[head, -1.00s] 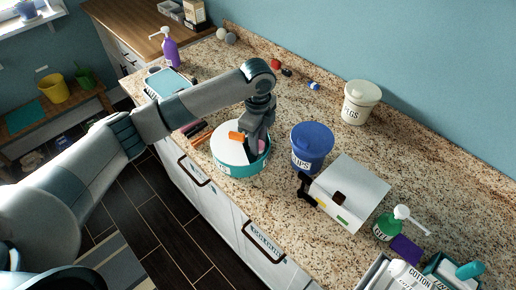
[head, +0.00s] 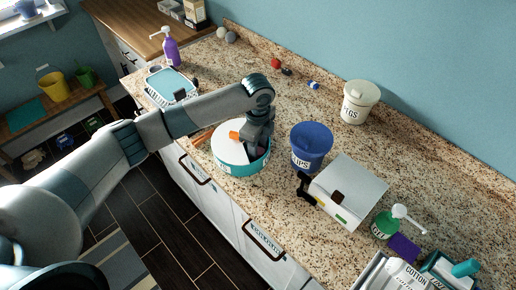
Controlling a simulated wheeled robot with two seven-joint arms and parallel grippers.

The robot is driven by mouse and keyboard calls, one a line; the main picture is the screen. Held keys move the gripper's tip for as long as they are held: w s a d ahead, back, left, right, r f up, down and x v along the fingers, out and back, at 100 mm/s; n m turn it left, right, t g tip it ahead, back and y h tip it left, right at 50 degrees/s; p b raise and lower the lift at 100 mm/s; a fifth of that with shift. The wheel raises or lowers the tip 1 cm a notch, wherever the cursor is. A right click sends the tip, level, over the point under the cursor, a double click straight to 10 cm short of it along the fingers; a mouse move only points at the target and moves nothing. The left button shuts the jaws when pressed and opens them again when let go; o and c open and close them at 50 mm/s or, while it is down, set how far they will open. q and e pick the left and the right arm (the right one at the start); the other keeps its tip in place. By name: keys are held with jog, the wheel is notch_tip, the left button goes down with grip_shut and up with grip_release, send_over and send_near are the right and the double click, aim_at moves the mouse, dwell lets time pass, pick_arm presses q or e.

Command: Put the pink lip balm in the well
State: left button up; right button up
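A round teal tub (head: 238,167) with a white top (head: 226,131) stands near the counter's front edge. An orange piece (head: 234,135) shows on its top. My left gripper (head: 254,151) points down over the right part of this tub, with its fingertips at or inside the rim. The fingers are dark and small here, so I cannot tell whether they are open or hold anything. I cannot make out the pink lip balm; the gripper covers part of the tub. I cannot tell which opening is the well. My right gripper is not in view.
A blue tub (head: 311,148) stands close right of the teal tub. A teal-topped tray (head: 170,84) lies left. Speckled counter behind is mostly clear.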

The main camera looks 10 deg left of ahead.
pick_arm(q)
jog(key=shift+r, duration=0.1)
jog(key=shift+r+b, duration=0.45)
jog(key=shift+r, duration=0.35)
notch_tip(320, 180, up, 11)
jog(key=b, duration=0.3)
jog(key=shift+f+b, duration=0.2)
jog(key=shift+b, duration=0.2)
